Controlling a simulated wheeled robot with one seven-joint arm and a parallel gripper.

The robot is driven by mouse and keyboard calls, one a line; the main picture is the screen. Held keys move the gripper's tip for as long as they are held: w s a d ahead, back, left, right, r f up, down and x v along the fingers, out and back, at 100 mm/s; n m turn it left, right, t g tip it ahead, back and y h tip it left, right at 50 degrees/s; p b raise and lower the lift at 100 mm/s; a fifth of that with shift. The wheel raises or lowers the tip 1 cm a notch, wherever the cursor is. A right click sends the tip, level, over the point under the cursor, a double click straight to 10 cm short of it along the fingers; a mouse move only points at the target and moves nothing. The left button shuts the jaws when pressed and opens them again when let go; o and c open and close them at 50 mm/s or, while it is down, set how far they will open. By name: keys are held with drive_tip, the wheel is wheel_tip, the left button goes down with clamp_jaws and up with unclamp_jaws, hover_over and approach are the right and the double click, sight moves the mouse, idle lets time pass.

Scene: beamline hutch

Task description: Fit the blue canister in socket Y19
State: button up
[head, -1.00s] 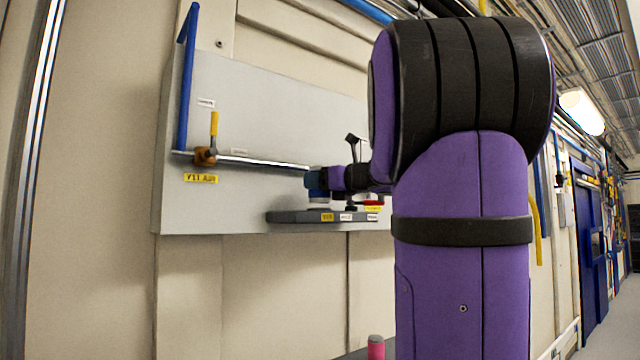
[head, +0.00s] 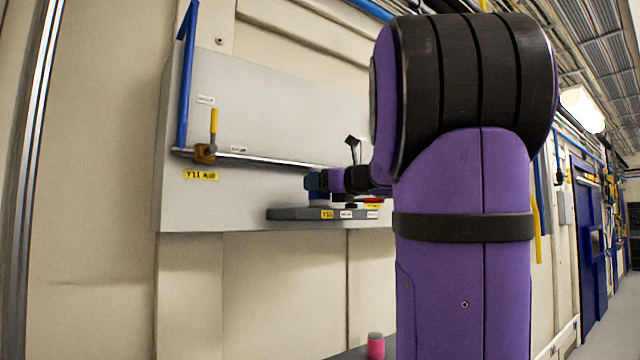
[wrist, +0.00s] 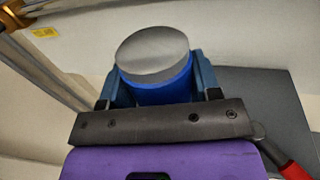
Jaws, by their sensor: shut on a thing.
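The blue canister (wrist: 160,82) has a flat grey top and a blue body. In the wrist view it stands between the two blue fingers of my gripper (wrist: 155,88), which is shut on it. In the head view my gripper (head: 314,182) is small and far off, just above the grey shelf (head: 290,214). The yellow shelf label (head: 327,214) is too small to read surely, and no socket opening is visible.
A grey wall panel (head: 260,120) stands behind the shelf, with a metal pipe, a yellow-handled valve (head: 213,125) and a Y11 label. A red handle (wrist: 294,171) is right of my gripper. A pink cylinder (head: 376,346) stands lower down.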

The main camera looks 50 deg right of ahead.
drive_tip(key=o, duration=1.2)
drive_tip(key=shift+c, duration=0.2)
drive_tip(key=shift+s, duration=0.1)
drive_tip(key=s, duration=1)
drive_tip(key=shift+s, duration=0.35)
drive_tip(key=shift+d, duration=0.15)
